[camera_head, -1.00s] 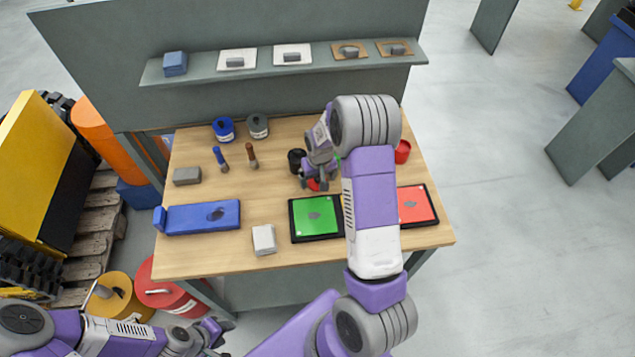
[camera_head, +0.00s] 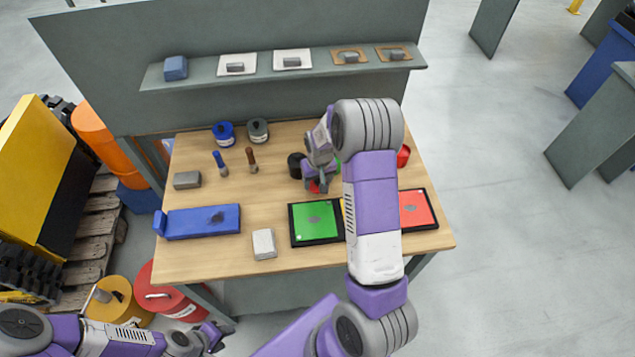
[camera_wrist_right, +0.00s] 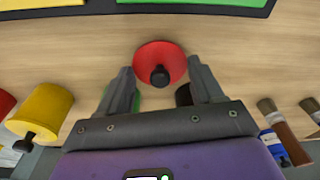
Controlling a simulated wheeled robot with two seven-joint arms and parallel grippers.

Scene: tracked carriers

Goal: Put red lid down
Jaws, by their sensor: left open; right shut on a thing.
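The red lid (camera_wrist_right: 158,58) is a round disc with a black knob, seen in the right wrist view between my right fingertips. In the head view only a bit of the red lid (camera_head: 315,188) shows under the fingers. My right gripper (camera_wrist_right: 160,68) is shut on the lid's edges, over bare wood behind the green panel. I cannot tell whether the lid touches the table. My right gripper (camera_head: 318,184) also shows in the head view, its arm hiding part of the table. My left gripper (camera_head: 217,340) is open and empty, low at the left, off the table's front edge.
A black pot (camera_head: 296,165) stands just left of my right gripper; a red tin (camera_head: 404,155) is right of the arm. Green (camera_head: 314,220) and red (camera_head: 417,208) panels lie in front. Brushes (camera_head: 252,160) and a blue stand (camera_head: 200,222) are left. Bare wood surrounds the lid.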

